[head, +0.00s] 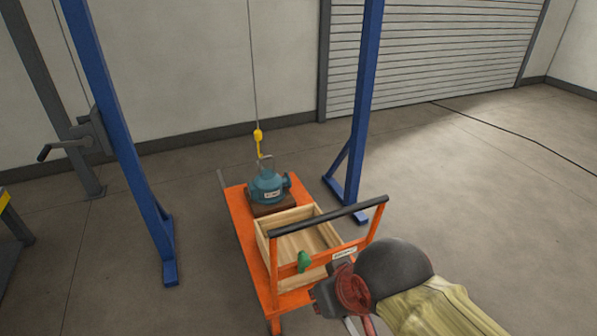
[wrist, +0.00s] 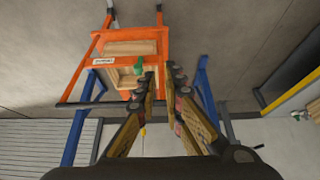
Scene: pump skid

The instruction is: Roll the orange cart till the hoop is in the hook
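The orange cart (head: 240,215) stands between blue posts, its dark handle bar (head: 330,216) at the near end. A blue pump (head: 268,187) sits on its far part, with a thin grey hoop (head: 265,158) on top. A yellow hook (head: 259,138) hangs on a cable just above and beside the hoop; whether they touch is too small to tell. My gripper (head: 358,325) is right of the cart's near end in the head view. In the wrist view my gripper (wrist: 162,74) has its fingers apart and nothing visible between them. The cart's orange frame (wrist: 125,46) shows beyond them.
A wooden crate (head: 262,236) sits on the cart, and a green object (head: 304,261) is at the handle's crossbar. Blue gantry legs (head: 128,150) (head: 358,110) stand either side. A crank (head: 60,148) is at left. Floor at right is open, with a dark cable (head: 500,137).

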